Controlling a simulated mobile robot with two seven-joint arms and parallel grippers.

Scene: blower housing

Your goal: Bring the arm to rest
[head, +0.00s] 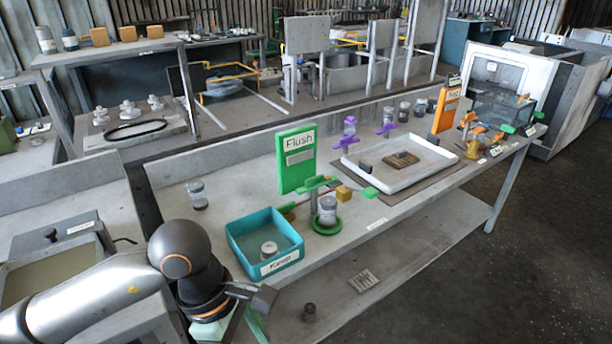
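My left arm comes in from the lower left. Its dark wrist bends down in front of the bench's near edge. My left gripper (258,298) is at the near side of the teal bin (244,263), low and apart from the bench-top objects as far as I can see. Its fingers are partly hidden by the wrist, so I cannot tell whether it is open or holds anything. A pale green piece (212,328) shows just under the wrist; what it belongs to is unclear. My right gripper is not in view.
A green "Flush" sign (297,160) stands behind a jar (328,210) on a green ring. A white tray (432,161) holds a brown block. The lower shelf (410,250) is mostly clear.

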